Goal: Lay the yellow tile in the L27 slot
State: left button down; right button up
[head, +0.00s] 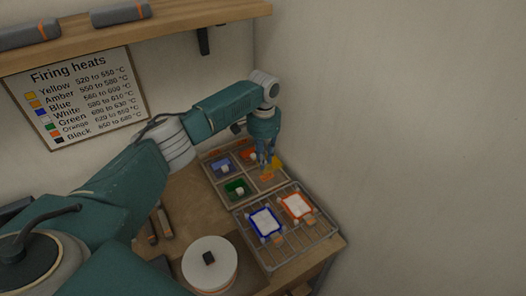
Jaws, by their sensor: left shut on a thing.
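My left gripper (267,164) points down over the back right part of the sectioned tray (210,179). It is shut on a small yellow piece, the yellow tile (277,162), which shows at the right of its fingers. The fingers hide part of the tile. An amber-orange patch (266,177) lies in the compartment just below the fingers. I cannot read an L27 label in this view. On the wire rack (284,245) are a white tile with a blue border (265,222) and a white tile with an orange border (297,206). My right gripper is not in view.
Other tray compartments hold blue (218,167), orange (247,154) and green (232,185) pieces. A round white turntable-like disc (210,265) stands at the front. A shelf (180,22) and a firing heats chart (78,98) are on the wall. Tools lie at the left.

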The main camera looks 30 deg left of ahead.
pick_arm(q)
jog(key=shift+a+f, duration=0.2)
jog(key=shift+f, duration=0.1)
jog(key=shift+f+b, duration=0.2)
jog(key=shift+b, duration=0.2)
notch_tip(320, 180, down, 4)
jog(key=b, duration=0.4)
jog(key=shift+f, duration=0.3)
jog(key=shift+f+b, duration=0.45)
jog(key=shift+f, duration=0.15)
jog(key=shift+d, duration=0.1)
jog(key=shift+a+f+p, duration=0.1)
jog(key=shift+a+p, duration=0.1)
jog(key=shift+p, duration=0.1)
